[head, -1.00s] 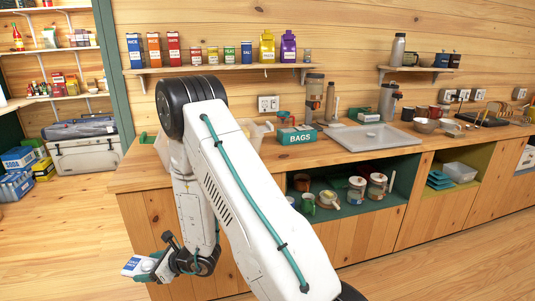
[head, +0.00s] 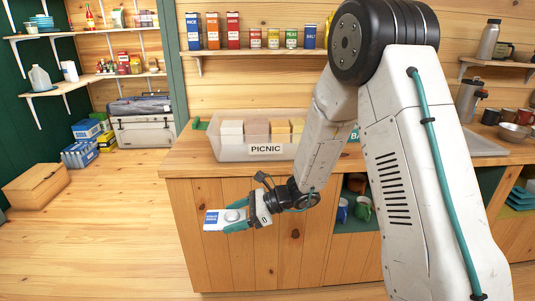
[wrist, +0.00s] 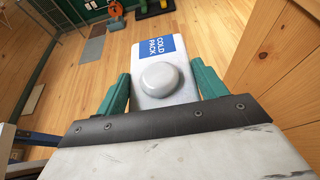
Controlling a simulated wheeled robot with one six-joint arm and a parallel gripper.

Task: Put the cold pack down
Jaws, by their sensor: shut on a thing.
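The cold pack (head: 214,219) is a flat white pack with a blue label and a round raised knob. It also shows in the wrist view (wrist: 160,78), where the label reads COLD PACK. My gripper (head: 238,217) is shut on it, with a green finger on each side in the wrist view. In the head view the pack is held in the air in front of the wooden counter's cabinet face, below the counter top. Open floor shows beyond it.
A clear PICNIC bin (head: 232,152) holding white and tan blocks stands on the counter (head: 180,160). A grey cooler (head: 142,131), blue and yellow boxes (head: 80,153) and a wooden box (head: 37,186) stand on the floor at left. The floor between is clear.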

